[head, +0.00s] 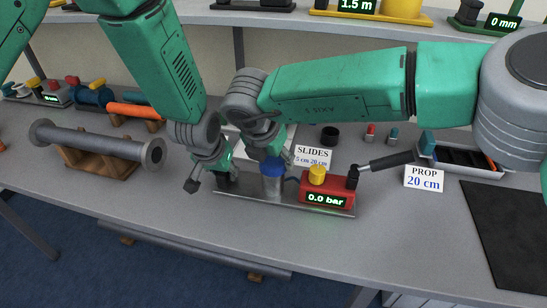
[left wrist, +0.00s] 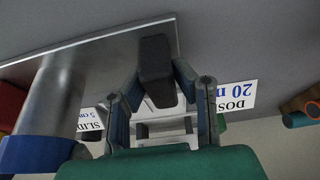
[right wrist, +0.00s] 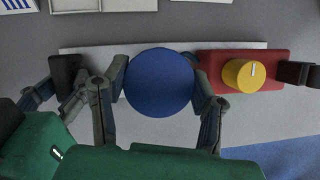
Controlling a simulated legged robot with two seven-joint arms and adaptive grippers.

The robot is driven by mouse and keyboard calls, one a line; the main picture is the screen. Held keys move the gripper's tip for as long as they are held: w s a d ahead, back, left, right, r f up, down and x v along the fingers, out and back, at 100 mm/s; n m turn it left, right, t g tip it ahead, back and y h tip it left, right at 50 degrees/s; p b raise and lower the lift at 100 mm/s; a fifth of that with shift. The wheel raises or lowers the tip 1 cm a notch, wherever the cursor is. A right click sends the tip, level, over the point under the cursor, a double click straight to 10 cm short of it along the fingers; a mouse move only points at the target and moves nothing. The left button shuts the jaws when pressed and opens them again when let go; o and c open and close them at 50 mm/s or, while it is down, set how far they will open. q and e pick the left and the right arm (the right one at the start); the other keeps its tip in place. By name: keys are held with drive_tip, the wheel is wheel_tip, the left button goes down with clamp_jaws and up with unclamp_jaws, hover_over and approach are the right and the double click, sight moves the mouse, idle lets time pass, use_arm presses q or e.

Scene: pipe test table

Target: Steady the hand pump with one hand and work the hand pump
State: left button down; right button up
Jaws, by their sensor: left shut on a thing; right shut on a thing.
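The hand pump stands on a silver base plate (head: 300,208) on the grey table. It has a silver cylinder (head: 272,187) with a blue round top (head: 273,168) and a red box (head: 327,190) with a yellow knob (head: 317,174) and a display reading 0.0 bar. My left gripper (left wrist: 157,78) is shut on a black upright block (left wrist: 155,62) at the plate's left end; the arm partly hides this in the head view. My right gripper (right wrist: 160,75) is shut around the blue top, which shows from above in the right wrist view (right wrist: 158,85).
A "SLIDES" card (head: 313,156) stands behind the pump. A grey flanged pipe (head: 95,143) rests on wooden supports at left. The table's front edge is close.

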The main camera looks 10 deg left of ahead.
drive_tip(key=m+h, duration=0.1)
drive_tip(key=m, duration=0.3)
drive_tip(key=shift+m+g+h, duration=0.3)
drive_tip(key=shift+h, duration=0.1)
drive_tip(key=o, duration=1.4)
drive_tip(key=shift+d, duration=0.1)
drive_tip(key=shift+c, duration=0.2)
